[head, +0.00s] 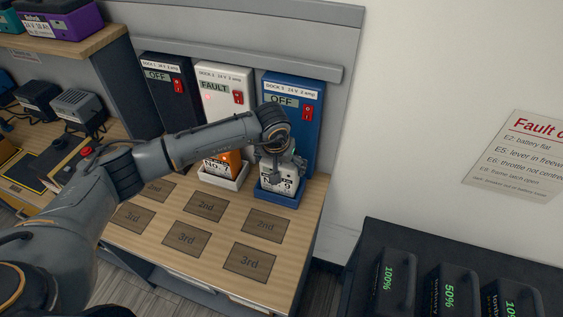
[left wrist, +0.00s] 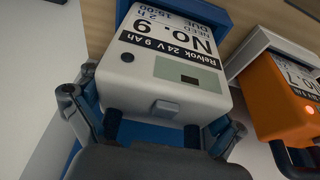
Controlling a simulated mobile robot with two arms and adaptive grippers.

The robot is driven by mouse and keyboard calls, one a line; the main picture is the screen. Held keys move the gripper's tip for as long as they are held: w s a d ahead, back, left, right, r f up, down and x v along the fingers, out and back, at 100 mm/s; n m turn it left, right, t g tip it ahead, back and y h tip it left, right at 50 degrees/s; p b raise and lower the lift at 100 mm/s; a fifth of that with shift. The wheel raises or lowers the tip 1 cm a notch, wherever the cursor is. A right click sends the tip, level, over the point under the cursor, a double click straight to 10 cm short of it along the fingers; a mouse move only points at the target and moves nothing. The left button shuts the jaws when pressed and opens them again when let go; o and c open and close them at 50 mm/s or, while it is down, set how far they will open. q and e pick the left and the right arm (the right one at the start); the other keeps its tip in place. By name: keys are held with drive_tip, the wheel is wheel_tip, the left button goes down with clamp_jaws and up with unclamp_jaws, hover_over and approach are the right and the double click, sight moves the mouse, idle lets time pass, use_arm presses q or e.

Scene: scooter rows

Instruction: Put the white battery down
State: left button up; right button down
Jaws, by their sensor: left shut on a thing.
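The white battery (head: 279,184) with the label NO. 9 stands upright at the blue dock (head: 289,129), its lower end within the blue tray at the dock's foot. Whether it rests fully on the tray floor I cannot tell. The blue dock's display reads OFF and it has a red switch. My left gripper (head: 280,163) is shut on the battery's upper end from above. In the left wrist view its fingers (left wrist: 150,130) lie on both sides of the white battery (left wrist: 170,75), and the label shows upside down. My right gripper is not in view.
An orange battery (head: 232,162) stands in the white dock (head: 222,85), which reads FAULT, close beside. A black dock (head: 170,85) stands further left. Wooden bench squares marked 2nd and 3rd (head: 250,258) are bare. Black batteries (head: 447,290) stand at lower right.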

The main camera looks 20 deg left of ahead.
use_arm(q)
drive_tip(key=shift+w+r, duration=0.1)
drive_tip(key=o, duration=1.5)
drive_tip(key=shift+c, duration=0.2)
drive_tip(key=shift+r, duration=0.3)
drive_tip(key=b+v, duration=0.1)
drive_tip(key=v, duration=0.4)
drive_tip(key=b+v, duration=0.2)
drive_tip(key=v, duration=0.3)
drive_tip(key=shift+s+r, duration=0.25)
drive_tip(key=shift+s, duration=0.1)
drive_tip(key=shift+s+r, duration=0.15)
drive_tip(key=shift+r, duration=0.25)
